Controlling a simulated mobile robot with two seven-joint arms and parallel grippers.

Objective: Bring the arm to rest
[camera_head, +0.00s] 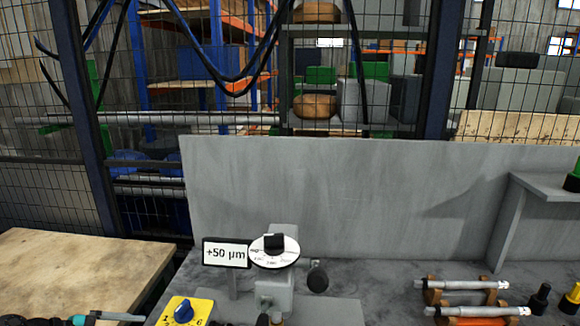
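A grey machine bed (390,268) with a tall grey back panel (340,185) fills the middle and right. On it stands a grey gauge post with a white round dial (274,252) and a black knob. A sign reading "+50 µm" (226,253) stands just left of the dial. A yellow plate with a blue knob (183,312) shows at the bottom edge, partly cut off.
Two grey cylindrical shafts (462,285) lie on brown rests at the lower right, near small black knobs (539,298). Mesh fencing (240,100) stands behind.

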